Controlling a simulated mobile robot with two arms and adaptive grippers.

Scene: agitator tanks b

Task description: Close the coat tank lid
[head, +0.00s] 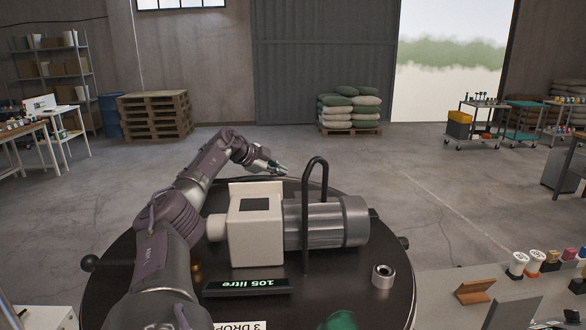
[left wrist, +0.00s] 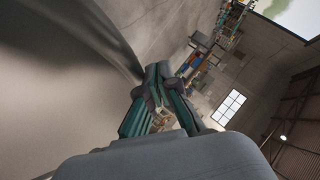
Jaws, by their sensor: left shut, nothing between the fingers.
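The tank top (head: 340,285) is a dark round disc in the lower middle of the head view. A black arched handle (head: 307,215) stands upright on it beside a motor. A dark curved rim shows behind the motor; I cannot tell whether the lid is raised or flat. My left arm reaches over the left part of the top. My left gripper (head: 280,168) is shut and empty, beyond the motor near the far rim. Its dark and teal fingers fill the middle of the left wrist view (left wrist: 158,105). My right gripper does not show clearly.
The cream and grey motor (head: 257,235) stands on the tank top, with a "105 litre" plate (head: 247,288) and a metal fitting (head: 383,276). A bench with bottles (head: 518,264) is at right. Pallets (head: 155,115) and sacks (head: 350,108) stand far back. The floor between is clear.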

